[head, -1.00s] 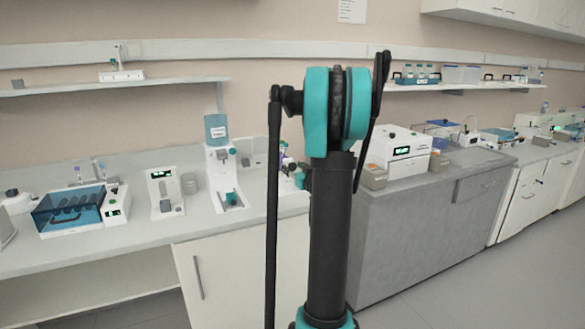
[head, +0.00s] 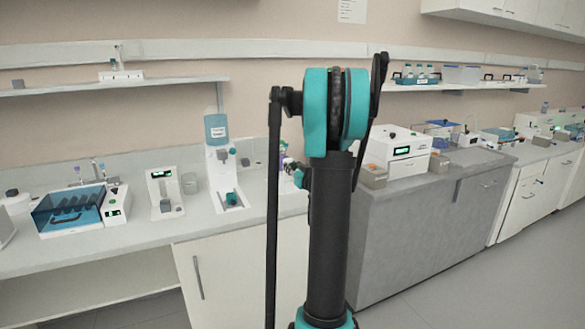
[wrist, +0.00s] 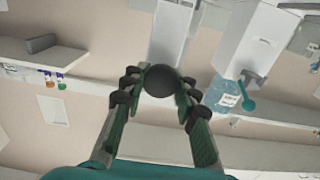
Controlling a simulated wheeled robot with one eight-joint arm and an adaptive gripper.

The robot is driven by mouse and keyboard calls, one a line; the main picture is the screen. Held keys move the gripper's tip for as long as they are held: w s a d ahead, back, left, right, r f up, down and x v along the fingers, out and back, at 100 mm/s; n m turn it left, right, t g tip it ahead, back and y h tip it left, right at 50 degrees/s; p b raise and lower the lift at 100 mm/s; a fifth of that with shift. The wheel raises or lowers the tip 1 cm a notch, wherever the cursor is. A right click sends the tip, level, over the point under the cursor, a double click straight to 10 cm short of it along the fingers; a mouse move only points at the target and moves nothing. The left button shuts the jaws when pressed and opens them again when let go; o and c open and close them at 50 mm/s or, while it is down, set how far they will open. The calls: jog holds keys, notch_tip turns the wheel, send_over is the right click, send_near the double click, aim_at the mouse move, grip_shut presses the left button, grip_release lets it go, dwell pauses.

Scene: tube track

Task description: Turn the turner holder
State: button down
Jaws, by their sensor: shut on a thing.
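In the wrist view my gripper (wrist: 160,82) is shut on a round black knob (wrist: 161,80), with a dark finger on each side of it. A white upright part (wrist: 172,32) shows behind the knob. I take the knob to be part of the turner holder, but its other parts are hard to make out. In the head view my own arm hides most of that spot, and the knob cannot be told there.
A white dispenser with a blue bottle (head: 216,128) stands left of my arm; the bottle also shows in the wrist view (wrist: 222,98). A small white device (head: 164,190) and a blue-lidded machine (head: 68,208) are further left. A white box machine (head: 398,150) stands right.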

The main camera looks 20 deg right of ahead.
jog(key=shift+m, duration=0.6)
dwell(0.5)
jog(key=shift+d+m, duration=0.1)
jog(key=shift+m, duration=2.8)
jog(key=shift+d+f+m, duration=0.1)
jog(key=shift+f+m, duration=0.05)
jog(key=shift+m, duration=3.15)
jog(key=shift+f+m, duration=0.1)
jog(key=shift+m, duration=3.3)
jog(key=shift+f+m, duration=0.1)
jog(key=shift+m, duration=3.3)
jog(key=c, duration=1.2)
grip_release()
jog(key=shift+o, duration=0.2)
jog(key=shift+s, duration=0.1)
